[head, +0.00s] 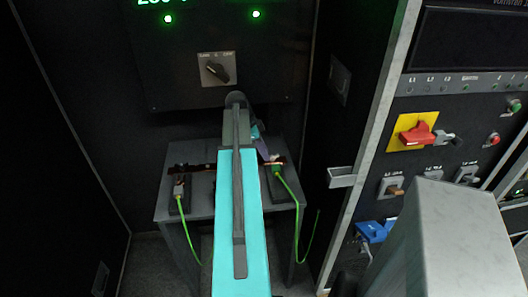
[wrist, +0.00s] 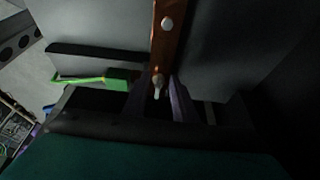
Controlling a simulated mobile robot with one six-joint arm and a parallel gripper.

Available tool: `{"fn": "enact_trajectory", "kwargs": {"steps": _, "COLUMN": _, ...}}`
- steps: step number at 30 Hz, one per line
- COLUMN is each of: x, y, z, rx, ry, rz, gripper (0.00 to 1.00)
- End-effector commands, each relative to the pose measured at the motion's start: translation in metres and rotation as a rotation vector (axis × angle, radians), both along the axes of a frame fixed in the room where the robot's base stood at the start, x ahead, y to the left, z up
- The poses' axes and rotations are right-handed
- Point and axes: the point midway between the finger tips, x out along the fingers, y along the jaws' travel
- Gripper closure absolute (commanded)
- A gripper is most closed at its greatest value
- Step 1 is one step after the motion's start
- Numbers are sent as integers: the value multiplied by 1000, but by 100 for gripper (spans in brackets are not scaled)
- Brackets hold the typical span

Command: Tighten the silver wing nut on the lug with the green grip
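In the wrist view a small pale silver wing nut (wrist: 158,84) sits on the near end of a copper-brown bar (wrist: 160,48). My gripper (wrist: 160,80) has its two purple fingers on either side of the nut, with visible gaps; it looks open. A green grip (wrist: 116,80) with a green lead lies just left of the fingers. The lug under the nut is not clear. In the head view my arm hides most of the gripper. A green grip (head: 277,169) is at the table's right side, close to the gripper's purple edge (head: 262,150).
The small grey table (head: 204,207) also carries a second terminal (head: 179,187) with a green cable at its left. A dark panel with a rotary knob (head: 218,71) stands behind. A rack with a red switch (head: 417,136) stands at right. A second round stud (wrist: 167,23) is on the bar.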

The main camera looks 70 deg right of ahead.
Motion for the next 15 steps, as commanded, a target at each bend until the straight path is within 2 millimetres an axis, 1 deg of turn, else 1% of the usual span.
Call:
{"fn": "enact_trajectory", "kwargs": {"steps": 8, "x": 0, "y": 0, "z": 1, "rx": 0, "ry": 0, "rz": 1, "gripper": 75}}
{"fn": "enact_trajectory", "kwargs": {"steps": 15, "x": 6, "y": 2, "z": 14, "rx": 0, "ry": 0, "rz": 1, "gripper": 75}}
